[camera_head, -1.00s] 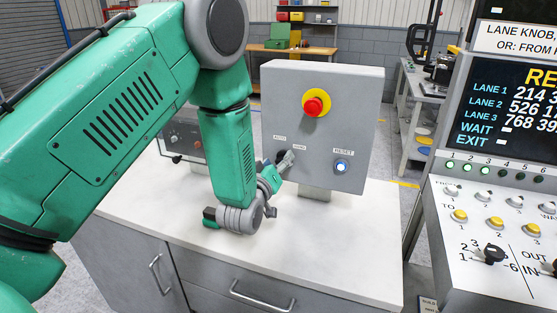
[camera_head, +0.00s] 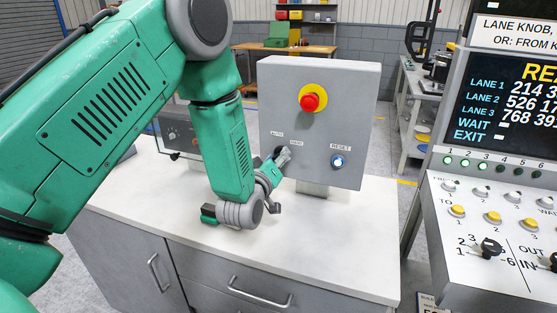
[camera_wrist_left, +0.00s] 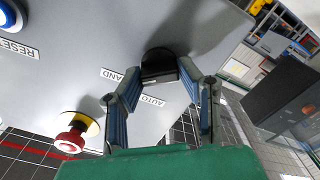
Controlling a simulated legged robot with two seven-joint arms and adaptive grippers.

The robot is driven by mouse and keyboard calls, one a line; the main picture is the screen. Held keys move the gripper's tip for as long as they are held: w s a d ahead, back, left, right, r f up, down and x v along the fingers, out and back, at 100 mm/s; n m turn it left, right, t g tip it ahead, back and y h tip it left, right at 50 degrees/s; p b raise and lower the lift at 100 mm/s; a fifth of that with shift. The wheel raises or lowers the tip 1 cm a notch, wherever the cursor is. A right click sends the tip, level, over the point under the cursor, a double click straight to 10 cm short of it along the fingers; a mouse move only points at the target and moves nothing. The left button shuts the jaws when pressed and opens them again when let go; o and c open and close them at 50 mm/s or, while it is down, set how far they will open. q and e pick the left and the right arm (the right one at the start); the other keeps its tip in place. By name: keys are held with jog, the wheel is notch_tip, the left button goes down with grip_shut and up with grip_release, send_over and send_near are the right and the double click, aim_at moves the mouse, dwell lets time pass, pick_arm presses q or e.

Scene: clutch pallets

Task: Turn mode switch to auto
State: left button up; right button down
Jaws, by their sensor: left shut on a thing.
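The grey control box (camera_head: 352,120) stands on the white cabinet top. Its black mode switch (camera_wrist_left: 158,68) shows in the left wrist view beside the HAND (camera_wrist_left: 115,75) and AUTO (camera_wrist_left: 150,101) labels. My left gripper (camera_head: 282,157) is at the lower left of the box front, shut on the switch; its fingers (camera_wrist_left: 160,82) lie on both sides of the knob. I cannot tell exactly which label the switch points to. My right gripper is not in view.
A red emergency button (camera_head: 310,101) on a yellow disc is above the switch. A blue-lit RESET button (camera_head: 338,161) is to its right. A sloped panel with knobs (camera_head: 492,220) stands at the right. The cabinet top (camera_head: 300,235) in front of the box is clear.

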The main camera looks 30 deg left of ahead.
pick_arm(q)
jog(key=shift+a+f+n+b, duration=0.1)
jog(key=shift+n+b, duration=1.55)
jog(key=shift+n, duration=1)
jog(key=shift+a+f+n+b, duration=0.1)
jog(key=shift+n+b, duration=1.5)
jog(key=shift+n, duration=1.05)
jog(key=o, duration=1)
jog(key=shift+o, duration=0.7)
jog(key=shift+a, duration=0.15)
